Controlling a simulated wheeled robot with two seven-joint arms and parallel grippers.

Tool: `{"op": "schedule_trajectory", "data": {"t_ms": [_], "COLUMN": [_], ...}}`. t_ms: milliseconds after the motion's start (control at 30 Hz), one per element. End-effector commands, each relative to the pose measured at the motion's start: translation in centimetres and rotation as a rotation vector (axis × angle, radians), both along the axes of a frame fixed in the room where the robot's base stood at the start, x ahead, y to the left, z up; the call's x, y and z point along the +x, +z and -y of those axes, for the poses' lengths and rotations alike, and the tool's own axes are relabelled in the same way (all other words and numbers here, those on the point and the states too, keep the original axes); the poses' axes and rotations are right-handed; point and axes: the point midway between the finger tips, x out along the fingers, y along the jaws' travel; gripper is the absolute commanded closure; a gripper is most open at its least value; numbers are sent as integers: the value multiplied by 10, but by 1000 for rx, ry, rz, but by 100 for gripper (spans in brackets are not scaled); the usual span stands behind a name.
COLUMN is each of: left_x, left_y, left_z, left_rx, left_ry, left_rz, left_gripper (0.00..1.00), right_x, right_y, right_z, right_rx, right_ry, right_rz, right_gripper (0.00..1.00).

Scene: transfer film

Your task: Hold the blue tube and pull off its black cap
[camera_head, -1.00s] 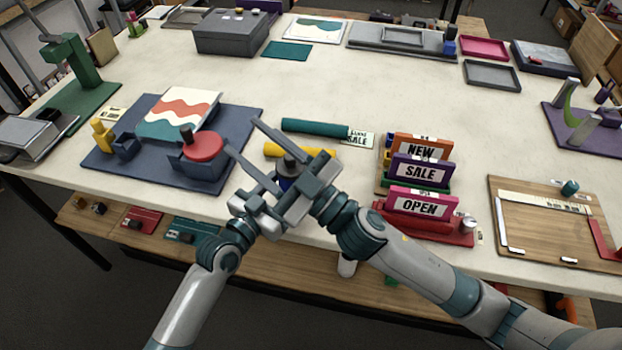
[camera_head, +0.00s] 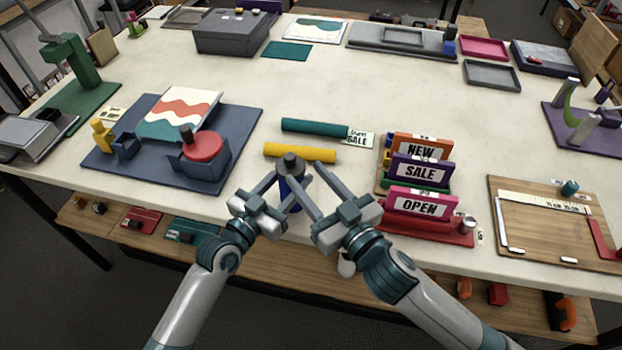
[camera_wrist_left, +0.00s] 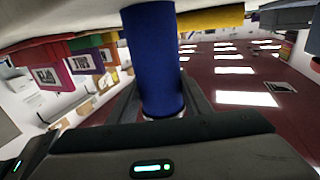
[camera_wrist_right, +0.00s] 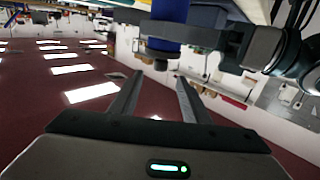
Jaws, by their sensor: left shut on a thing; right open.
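The blue tube (camera_head: 291,190) stands upright near the table's front edge, with its black cap (camera_head: 290,162) on top. My left gripper (camera_head: 285,182) is shut on the blue tube, with a finger on either side. My right gripper (camera_head: 305,174) is open and empty, just right of the tube, its fingers angled up toward the cap.
Behind the tube lie a yellow roll (camera_head: 300,153) and a teal roll (camera_head: 314,128). To the right is a sign rack (camera_head: 425,230) with several signs. A navy board (camera_head: 245,128) with a red round part is at left. The table's middle is clear.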

Motion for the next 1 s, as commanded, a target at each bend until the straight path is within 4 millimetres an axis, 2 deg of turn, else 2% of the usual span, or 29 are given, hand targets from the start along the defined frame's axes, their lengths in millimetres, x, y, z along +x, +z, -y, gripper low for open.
{"op": "schedule_trajectory", "data": {"t_ms": [267, 800, 1000], "left_x": [0, 0, 0], "left_y": [0, 0, 0], "left_z": [0, 0, 0], "left_rx": [0, -1, 0], "left_ry": [0, 0, 0], "left_rz": [0, 1, 0], "left_gripper": [96, 96, 96], "right_x": [15, 85, 100], "right_y": [1, 1, 0], "right_z": [-8, -46, -55], "right_rx": [1, 0, 0], "right_ry": [1, 0, 0], "right_rz": [2, 4, 1], "right_gripper": [57, 57, 57]}}
